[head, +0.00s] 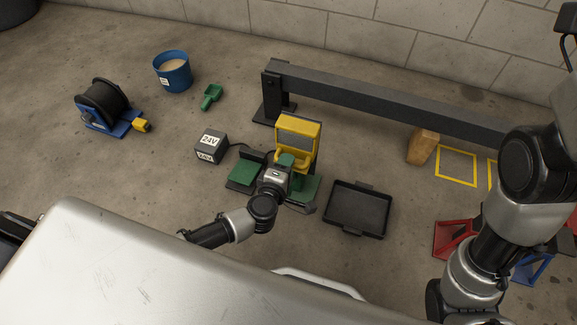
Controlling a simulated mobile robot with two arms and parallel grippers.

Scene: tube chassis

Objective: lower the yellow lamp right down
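The yellow lamp (299,128) stands upright near the middle of the head view, its grey panel facing up toward me. A dark post shows behind its right side, and a yellow bar shows at its lower edge. Green feet or plates (245,172) lie at its base on both sides. My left gripper (287,163) is at the lower front of the lamp, at or very close to the yellow bar. Its fingers are mostly hidden, so I cannot tell whether they are open or shut, or touching.
A black tray (357,208) lies right of the lamp. A 24V box (211,146) with a cable sits left. A grey beam (390,100) runs behind, with a wooden block (422,147) before it. A green scoop (211,97), blue bucket (173,72) and cable reel (103,103) are farther left.

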